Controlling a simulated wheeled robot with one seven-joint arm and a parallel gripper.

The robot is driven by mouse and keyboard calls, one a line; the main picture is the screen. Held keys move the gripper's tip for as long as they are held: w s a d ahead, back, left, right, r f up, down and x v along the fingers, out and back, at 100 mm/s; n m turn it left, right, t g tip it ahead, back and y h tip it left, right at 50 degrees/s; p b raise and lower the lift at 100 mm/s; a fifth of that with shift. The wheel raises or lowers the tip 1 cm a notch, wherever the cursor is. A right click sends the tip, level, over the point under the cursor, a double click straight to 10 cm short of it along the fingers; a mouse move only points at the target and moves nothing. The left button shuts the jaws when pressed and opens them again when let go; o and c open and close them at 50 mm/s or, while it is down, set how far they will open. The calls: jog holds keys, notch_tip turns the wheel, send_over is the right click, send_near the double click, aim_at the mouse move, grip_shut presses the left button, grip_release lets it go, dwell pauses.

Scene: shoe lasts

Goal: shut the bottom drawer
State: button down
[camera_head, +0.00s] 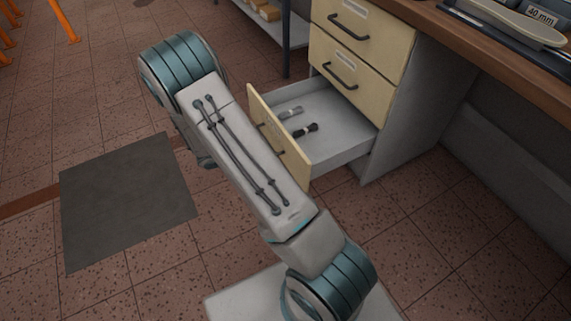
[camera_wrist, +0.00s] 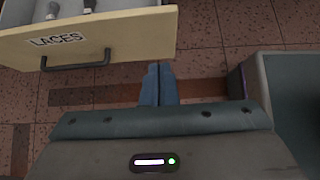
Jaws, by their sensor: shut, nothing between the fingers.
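The bottom drawer stands pulled well out of the cabinet, its cream front (camera_head: 293,157) facing left towards my arm in the head view. Its grey tray (camera_head: 345,135) holds a few small items. In the wrist view the drawer front (camera_wrist: 130,38) is at the top left, with the label "LACES" and a dark bar handle (camera_wrist: 76,64). My gripper (camera_wrist: 159,70) is shut and empty, with blue fingers. The fingertips are right of the handle, near the front's lower right edge; I cannot tell whether they touch it. My arm hides the gripper in the head view.
The two drawers above, the top (camera_head: 345,35) and the middle (camera_head: 352,82), are shut. A wooden worktop (camera_head: 500,60) runs over the cabinet, with a tray of shoe lasts on it. A metal shelf (camera_head: 268,28) stands behind. Open tiled floor and a dark mat (camera_head: 125,205) lie at left.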

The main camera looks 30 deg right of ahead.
aim_at(303, 161)
jog(key=b+x, duration=0.1)
jog(key=x, duration=0.3)
jog(key=r+b+x, duration=0.1)
jog(key=x, duration=0.2)
jog(key=d+b+x, duration=0.1)
jog(key=b+x, duration=0.1)
jog(key=x, duration=0.2)
jog(key=shift+d, duration=0.3)
jog(key=shift+d+r, duration=0.1)
jog(key=shift+d, duration=0.55)
